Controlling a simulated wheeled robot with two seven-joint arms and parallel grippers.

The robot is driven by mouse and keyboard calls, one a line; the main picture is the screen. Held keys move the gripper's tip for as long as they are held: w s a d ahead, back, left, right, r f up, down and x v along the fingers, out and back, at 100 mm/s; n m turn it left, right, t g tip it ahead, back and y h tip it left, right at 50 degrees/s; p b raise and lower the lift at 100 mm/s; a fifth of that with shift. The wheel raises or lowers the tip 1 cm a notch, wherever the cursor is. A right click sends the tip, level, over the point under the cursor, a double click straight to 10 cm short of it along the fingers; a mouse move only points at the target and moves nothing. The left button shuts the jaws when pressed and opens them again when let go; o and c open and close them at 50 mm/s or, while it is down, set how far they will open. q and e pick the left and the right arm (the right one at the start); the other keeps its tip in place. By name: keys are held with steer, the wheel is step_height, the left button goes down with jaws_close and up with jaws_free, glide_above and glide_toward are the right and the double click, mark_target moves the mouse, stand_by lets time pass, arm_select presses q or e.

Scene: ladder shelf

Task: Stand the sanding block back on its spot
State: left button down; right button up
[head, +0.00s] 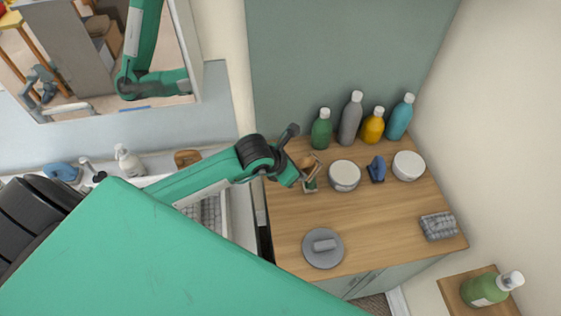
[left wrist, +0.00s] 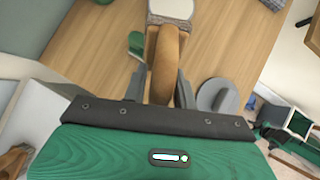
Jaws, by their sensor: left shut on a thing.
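My left gripper (head: 306,176) is shut on a brown sanding block (head: 313,167), over the left part of the wooden counter (head: 372,215). In the left wrist view the block (left wrist: 163,65) is a tan arched piece with paler wood along one side, upright between the fingers of my left gripper (left wrist: 160,90). I cannot tell whether it touches the counter. A small green thing (left wrist: 136,45) is close beside it, partly hidden. The block's spot cannot be made out. My right gripper is not in view.
White-lidded round containers (head: 344,172) (head: 408,164) flank a blue block-like thing (head: 376,169). Several bottles (head: 350,118) line the back. A grey dish (head: 323,260) is at the front and a folded grey cloth (head: 438,226) at right. The counter's middle is clear.

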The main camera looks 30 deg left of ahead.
arm_select(q)
steer(key=shift+w+n+g+y, duration=0.2)
steer(key=shift+n+g+y, duration=0.2)
steer(key=shift+n+y, duration=0.3)
steer(key=shift+w+f+n+g+y+p, duration=0.15)
steer(key=shift+f+n+g+y+p, duration=0.2)
steer(key=shift+n+y, duration=0.3)
steer(key=shift+w+a+f+n+g+y, duration=0.15)
steer(key=shift+f+n+g+y, duration=0.25)
steer(key=shift+n, duration=0.45)
steer(key=w+a+f+n+g+h+p, duration=0.1)
steer(key=a+n+g, duration=0.4)
steer(key=n, duration=0.7)
steer(key=shift+a+f+n+g+h+p, duration=0.35)
steer(key=shift+f+g+h+p, duration=0.55)
steer(key=shift+h+p, duration=0.2)
steer(key=shift+r, duration=0.1)
